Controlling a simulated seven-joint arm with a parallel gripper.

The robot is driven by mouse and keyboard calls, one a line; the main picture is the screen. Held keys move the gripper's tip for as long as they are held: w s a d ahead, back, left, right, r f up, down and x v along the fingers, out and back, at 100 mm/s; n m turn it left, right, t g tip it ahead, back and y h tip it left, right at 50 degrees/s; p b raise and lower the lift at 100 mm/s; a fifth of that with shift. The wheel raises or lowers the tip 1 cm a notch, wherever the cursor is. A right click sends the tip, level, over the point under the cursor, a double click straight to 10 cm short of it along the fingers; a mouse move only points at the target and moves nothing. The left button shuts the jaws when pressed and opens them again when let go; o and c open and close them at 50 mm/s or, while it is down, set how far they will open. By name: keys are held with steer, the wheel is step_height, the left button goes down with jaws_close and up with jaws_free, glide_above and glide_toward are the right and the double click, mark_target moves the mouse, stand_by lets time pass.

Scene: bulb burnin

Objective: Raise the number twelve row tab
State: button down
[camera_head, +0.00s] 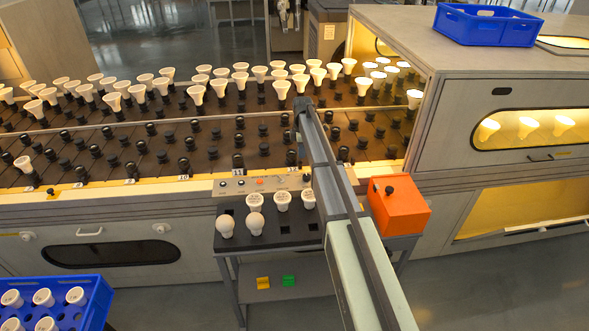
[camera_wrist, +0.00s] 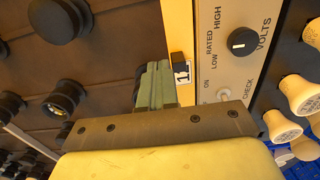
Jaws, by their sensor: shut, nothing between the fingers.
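In the head view, number labels stand along the yellow edge strip of the bulb bed. The eleven label (camera_head: 238,163) and the twelve label (camera_head: 291,158) are above the control panel. In the wrist view, a label starting with 1 (camera_wrist: 181,74) is partly readable; its place beside the volts knob fits twelve. A small dark piece beside it may be the row tab; its height is unclear. My gripper (camera_wrist: 155,85) is shut and empty, with its pale green fingers together just beside this label. Contact cannot be told. In the head view, my arm hides the fingertips.
The control panel (camera_head: 265,184) has a volts knob (camera_wrist: 243,42) close to the fingers. Black sockets (camera_wrist: 65,98) lie left of them. Bulbs (camera_head: 255,222) and an orange box (camera_head: 399,204) stand nearby. A blue crate (camera_head: 97,303) is front left.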

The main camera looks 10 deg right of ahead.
steer(key=shift+f, duration=1.85)
stand_by(0.6)
steer(key=shift+r, duration=0.15)
stand_by(0.3)
steer(key=shift+s, duration=0.25)
stand_by(0.6)
steer(key=shift+s+r, duration=0.25)
stand_by(0.4)
steer(key=shift+r, duration=0.1)
steer(key=shift+w+r, duration=0.7)
steer(key=shift+r, duration=0.25)
steer(key=shift+r, duration=2.95)
